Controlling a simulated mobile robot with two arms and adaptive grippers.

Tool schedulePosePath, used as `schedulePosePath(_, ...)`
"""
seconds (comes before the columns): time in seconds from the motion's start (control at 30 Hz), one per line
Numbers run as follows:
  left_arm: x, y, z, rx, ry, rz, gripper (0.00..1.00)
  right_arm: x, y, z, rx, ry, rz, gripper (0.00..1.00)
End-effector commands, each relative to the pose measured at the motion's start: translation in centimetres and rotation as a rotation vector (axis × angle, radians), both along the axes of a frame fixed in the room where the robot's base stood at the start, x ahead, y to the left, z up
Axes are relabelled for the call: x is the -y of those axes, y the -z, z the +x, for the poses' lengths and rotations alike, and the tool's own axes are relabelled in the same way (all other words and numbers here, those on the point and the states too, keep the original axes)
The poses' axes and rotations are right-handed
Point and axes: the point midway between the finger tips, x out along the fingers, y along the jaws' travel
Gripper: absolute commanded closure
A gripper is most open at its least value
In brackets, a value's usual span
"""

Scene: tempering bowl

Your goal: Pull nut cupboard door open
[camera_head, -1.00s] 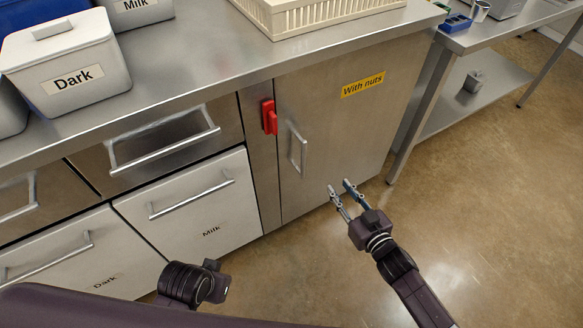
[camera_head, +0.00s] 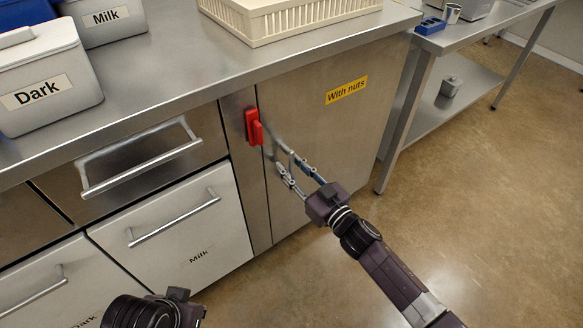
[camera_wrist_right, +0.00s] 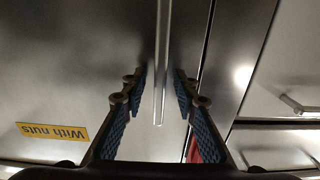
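The nut cupboard door (camera_head: 350,125) is a steel panel with a yellow "With nuts" label (camera_head: 346,90); it looks shut. Its upright bar handle (camera_wrist_right: 163,50) is near the door's left edge, partly hidden by my gripper in the head view. My right gripper (camera_head: 287,164) is at the handle. In the right wrist view my right gripper (camera_wrist_right: 161,78) is open, with one finger on each side of the handle and gaps showing. A red latch-like piece (camera_head: 254,127) is on the frame left of the handle.
Left of the cupboard are a drawer with a bar handle (camera_head: 140,165) and a "Milk" front (camera_head: 175,235). The counter (camera_head: 170,75) above holds bins and a cream crate (camera_head: 290,15). A side table's leg (camera_head: 405,125) stands to the right. Floor in front is clear.

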Motion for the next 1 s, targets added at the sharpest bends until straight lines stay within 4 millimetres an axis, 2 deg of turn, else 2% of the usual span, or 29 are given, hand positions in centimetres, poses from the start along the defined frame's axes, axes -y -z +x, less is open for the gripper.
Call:
schedulePosePath(0.27, 0.00, 0.02, 0.02, 0.000, 0.000, 0.000, 1.00, -0.08, -0.02, 0.14, 0.000, 0.000, 0.000, 0.74)
schedulePosePath(0.5, 0.00, 0.03, 0.02, 0.001, 0.000, 0.000, 1.00, -0.05, -0.01, 0.12, 0.000, 0.001, 0.000, 1.00)
schedulePosePath(1.0, 0.01, -0.12, 0.02, 0.000, 0.000, 0.000, 1.00, 0.14, 0.00, -0.12, -0.001, -0.004, -0.002, 1.00)
